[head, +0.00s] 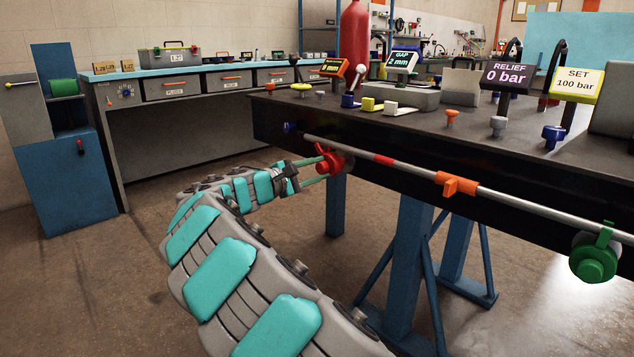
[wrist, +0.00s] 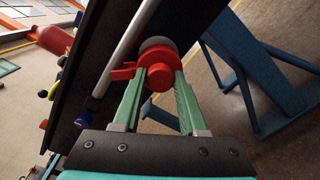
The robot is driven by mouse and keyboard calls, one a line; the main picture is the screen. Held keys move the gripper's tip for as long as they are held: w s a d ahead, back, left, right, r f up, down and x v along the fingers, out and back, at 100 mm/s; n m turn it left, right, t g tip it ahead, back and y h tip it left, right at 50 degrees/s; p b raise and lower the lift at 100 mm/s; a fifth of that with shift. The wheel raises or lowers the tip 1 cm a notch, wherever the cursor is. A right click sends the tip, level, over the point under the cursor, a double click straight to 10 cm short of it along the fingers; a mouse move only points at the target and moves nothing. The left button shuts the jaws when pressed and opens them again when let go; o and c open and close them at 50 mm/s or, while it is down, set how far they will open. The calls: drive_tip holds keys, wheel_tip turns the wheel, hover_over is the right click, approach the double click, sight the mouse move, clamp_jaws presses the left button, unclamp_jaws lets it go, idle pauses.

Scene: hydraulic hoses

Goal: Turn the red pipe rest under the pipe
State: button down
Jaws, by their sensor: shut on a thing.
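The red pipe rest (head: 328,164) is on the front side of the dark bench, near the pipe's left end. In the wrist view the red rest (wrist: 158,72) has a round knob and a small arm pointing left, beside the pipe. The grey pipe (head: 405,175) runs along the bench front, with a red band and an orange clamp on it. My gripper (head: 313,172) reaches the rest from the left. In the wrist view its green fingers (wrist: 157,85) lie on both sides of the red knob and are shut on it.
A green pipe rest (head: 594,257) sits at the right end of the pipe. The bench top (head: 425,122) carries knobs and displays reading RELIEF 0 bar and SET 100 bar. Blue bench legs (head: 407,255) stand below. The floor at left is clear.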

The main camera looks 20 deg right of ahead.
drive_tip(key=m+b, duration=0.4)
drive_tip(key=b, duration=0.1)
drive_tip(key=shift+f, duration=0.35)
drive_tip(key=shift+r+m+b, duration=0.15)
drive_tip(key=shift+m+b, duration=1.35)
drive_tip(key=shift+m, duration=0.4)
drive_tip(key=shift+c, duration=2.3)
unclamp_jaws()
drive_tip(key=shift+r, duration=0.1)
